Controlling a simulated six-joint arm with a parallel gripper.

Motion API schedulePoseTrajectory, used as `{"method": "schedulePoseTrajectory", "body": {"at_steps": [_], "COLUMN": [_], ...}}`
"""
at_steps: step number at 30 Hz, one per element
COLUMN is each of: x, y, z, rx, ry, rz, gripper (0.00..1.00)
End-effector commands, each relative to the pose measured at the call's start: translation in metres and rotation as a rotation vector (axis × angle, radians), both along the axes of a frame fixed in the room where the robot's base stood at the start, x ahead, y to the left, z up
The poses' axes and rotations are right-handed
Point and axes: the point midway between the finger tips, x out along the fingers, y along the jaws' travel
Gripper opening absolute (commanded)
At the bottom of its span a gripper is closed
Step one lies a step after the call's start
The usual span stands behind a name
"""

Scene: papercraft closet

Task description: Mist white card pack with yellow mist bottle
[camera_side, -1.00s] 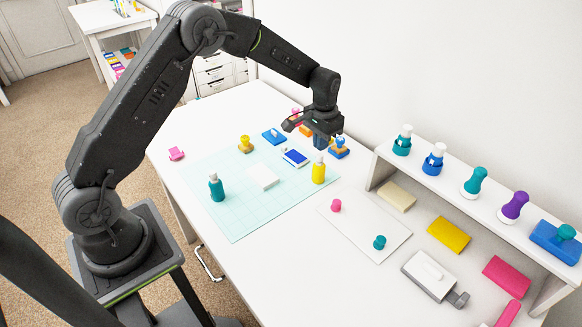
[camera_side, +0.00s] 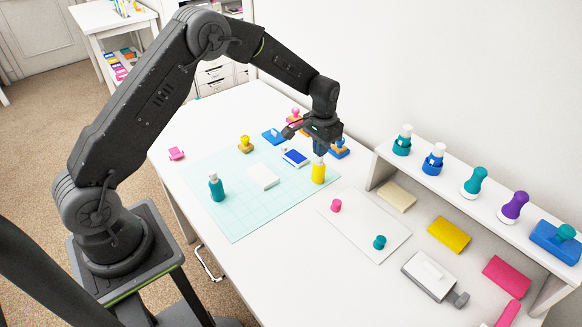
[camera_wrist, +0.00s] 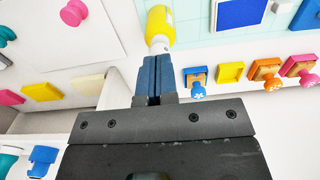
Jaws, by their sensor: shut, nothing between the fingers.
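The yellow mist bottle (camera_side: 318,172) stands upright near the right edge of the pale green grid mat (camera_side: 236,214). It also shows in the wrist view (camera_wrist: 160,26), with its white top toward my fingers. The white card pack (camera_side: 263,177) lies flat on the mat, left of the yellow bottle. My gripper (camera_side: 320,151) is directly above the yellow bottle's top, pointing down. In the wrist view my blue fingertips (camera_wrist: 154,64) are shut together with nothing between them, at the bottle's white top. I cannot tell whether they touch it.
A teal bottle (camera_side: 216,188) stands on the mat's left part. A blue ink pad (camera_side: 295,158) and several stamps lie behind the card pack. A white sheet (camera_side: 362,222) with pink and teal knobs lies to the right. A raised shelf (camera_side: 440,190) with bottles and stamps runs along the wall.

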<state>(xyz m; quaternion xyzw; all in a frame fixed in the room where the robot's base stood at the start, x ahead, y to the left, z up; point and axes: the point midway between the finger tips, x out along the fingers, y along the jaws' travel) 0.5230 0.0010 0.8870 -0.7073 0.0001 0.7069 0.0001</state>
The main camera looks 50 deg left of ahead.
Motion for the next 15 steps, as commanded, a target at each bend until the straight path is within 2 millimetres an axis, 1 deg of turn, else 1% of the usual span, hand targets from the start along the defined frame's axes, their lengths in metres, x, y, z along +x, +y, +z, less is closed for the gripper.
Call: {"method": "schedulePoseTrajectory", "body": {"at_steps": [1,5,12,15], "x": [-0.0003,-0.0002,-0.0003,-0.0001], "y": [0.0000,0.0000,0.0000,0.0000], "z": [-0.0033,-0.0034,-0.0095,-0.0081], "rx": [0.000,0.000,0.000,0.000], "ry": [0.002,0.001,0.002,0.001], "rz": [0.000,0.000,0.000,0.000], "gripper": [0.00,0.00,0.00,0.00]}}
